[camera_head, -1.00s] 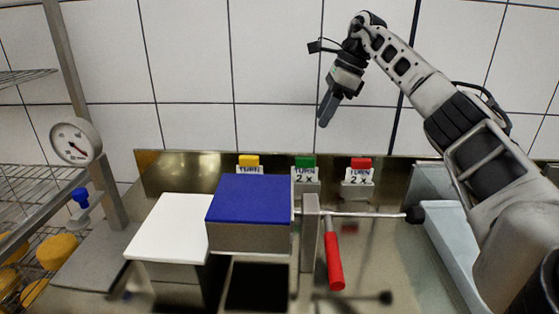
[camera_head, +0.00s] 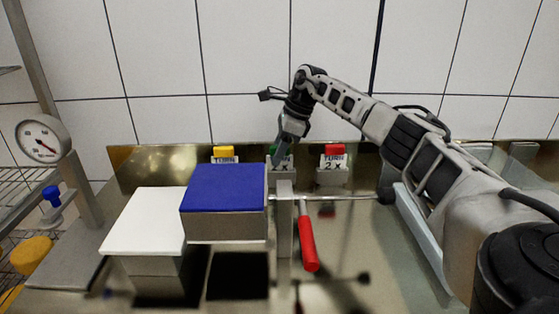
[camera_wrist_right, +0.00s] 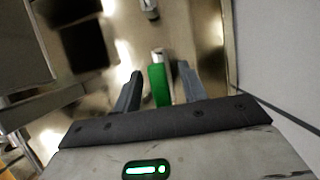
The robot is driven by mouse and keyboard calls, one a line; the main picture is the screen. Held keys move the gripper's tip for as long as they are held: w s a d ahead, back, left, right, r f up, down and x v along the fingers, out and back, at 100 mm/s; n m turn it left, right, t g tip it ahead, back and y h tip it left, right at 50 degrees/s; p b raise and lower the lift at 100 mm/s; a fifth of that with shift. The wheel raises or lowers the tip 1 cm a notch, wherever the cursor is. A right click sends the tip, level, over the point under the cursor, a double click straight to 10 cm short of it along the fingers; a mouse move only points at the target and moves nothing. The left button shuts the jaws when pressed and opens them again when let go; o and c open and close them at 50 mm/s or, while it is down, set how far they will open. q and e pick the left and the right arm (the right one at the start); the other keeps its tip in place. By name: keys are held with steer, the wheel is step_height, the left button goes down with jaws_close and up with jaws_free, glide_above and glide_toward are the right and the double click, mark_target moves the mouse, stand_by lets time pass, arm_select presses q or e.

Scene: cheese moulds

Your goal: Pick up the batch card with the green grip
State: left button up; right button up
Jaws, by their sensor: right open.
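The batch card with the green grip (camera_head: 285,164) stands in the middle of three cards along the back of the steel table, partly hidden behind my right gripper (camera_head: 275,158). In the right wrist view its green grip (camera_wrist_right: 159,86) lies between the two spread fingers of my right gripper (camera_wrist_right: 158,74). The gripper is open, with a visible gap beside the grip; I cannot tell whether either finger touches it. My left gripper is not in view.
A yellow-grip card (camera_head: 223,152) stands left and a red-grip card (camera_head: 334,162) right. In front are a blue-topped block (camera_head: 225,188), a white-topped block (camera_head: 146,220), and a press with a red handle (camera_head: 307,243). A tiled wall (camera_head: 240,60) rises behind.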

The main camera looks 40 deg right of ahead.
steer(key=shift+w+a+f, duration=0.15)
steer(key=shift+a+f, duration=0.05)
steer(key=shift+f, duration=0.25)
jaws_close()
